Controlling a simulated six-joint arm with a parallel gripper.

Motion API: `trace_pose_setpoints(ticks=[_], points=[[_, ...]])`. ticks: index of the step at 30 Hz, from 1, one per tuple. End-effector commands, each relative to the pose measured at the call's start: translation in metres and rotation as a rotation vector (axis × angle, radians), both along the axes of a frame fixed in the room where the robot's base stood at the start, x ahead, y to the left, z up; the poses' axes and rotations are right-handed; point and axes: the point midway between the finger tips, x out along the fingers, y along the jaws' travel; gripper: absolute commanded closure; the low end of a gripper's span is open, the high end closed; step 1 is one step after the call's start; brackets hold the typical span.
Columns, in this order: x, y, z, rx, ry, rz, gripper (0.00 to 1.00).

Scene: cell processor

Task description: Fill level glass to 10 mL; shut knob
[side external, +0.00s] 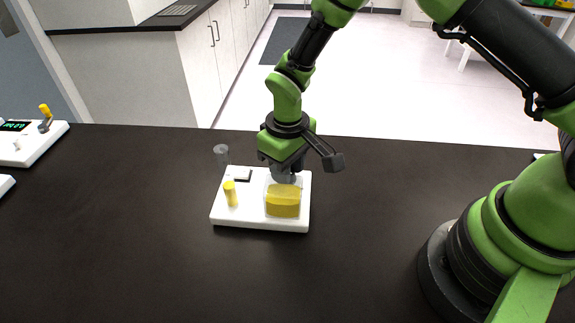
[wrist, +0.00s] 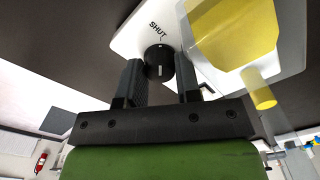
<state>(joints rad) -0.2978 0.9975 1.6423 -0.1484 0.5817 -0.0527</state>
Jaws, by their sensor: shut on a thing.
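The level glass is a slim clear tube (side external: 221,153) on a white base (side external: 260,225). Its lower part holds yellow liquid (side external: 231,194), with clear glass above; I cannot read a mL mark. The yellow liquid also shows in the wrist view (wrist: 263,97). A clear vessel with yellow liquid (side external: 283,202) stands to its right. The dark round knob (wrist: 159,60) has a white mark and sits beside the printed word SHUT. My gripper (wrist: 158,72) is closed on the knob, one finger on each side. In the side view my gripper (side external: 284,170) is behind the vessel, and the knob is hidden.
Another white device (side external: 35,145) with a green readout and a yellow-topped part stands at the far left. The black table is clear in front and between the devices.

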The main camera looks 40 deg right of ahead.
Motion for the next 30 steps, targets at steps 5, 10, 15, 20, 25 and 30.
trace_pose_setpoints(ticks=[5,10,15,20,25,30], points=[[0.0,0.0,0.001,0.0,0.0,0.005,0.93],[0.0,0.0,0.001,0.0,0.0,0.004,0.58],[0.0,0.0,0.0,0.0,0.0,0.003,0.58],[0.001,0.0,0.006,0.001,-0.003,0.003,0.58],[0.001,0.0,0.033,0.002,-0.006,0.003,0.58],[0.001,0.0,0.067,0.002,-0.006,0.003,0.58]])
